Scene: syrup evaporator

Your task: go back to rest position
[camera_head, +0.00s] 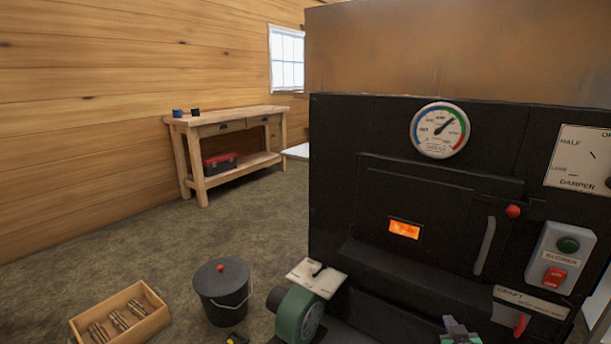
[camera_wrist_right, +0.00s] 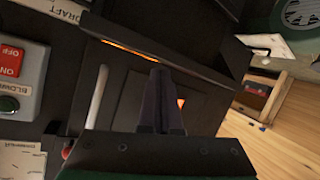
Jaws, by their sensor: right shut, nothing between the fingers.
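My right gripper (camera_head: 455,328) shows at the bottom edge of the head view, low in front of the black evaporator front (camera_head: 335,200). In the right wrist view its two dark fingers (camera_wrist_right: 162,78) are together, with nothing between them. They appear in front of the firebox door (camera_head: 440,222), whose small window glows orange and whose handle (camera_head: 484,245) hangs down. I cannot tell the exact gap between fingers and door. My left gripper is not in view.
The blower box (camera_head: 562,258) and draft lever (camera_head: 521,323) are at the right. A green blower (camera_head: 300,314), a lidded black bucket (camera_head: 222,290) and a wooden crate (camera_head: 150,327) stand at lower left. A workbench (camera_head: 228,120) is behind.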

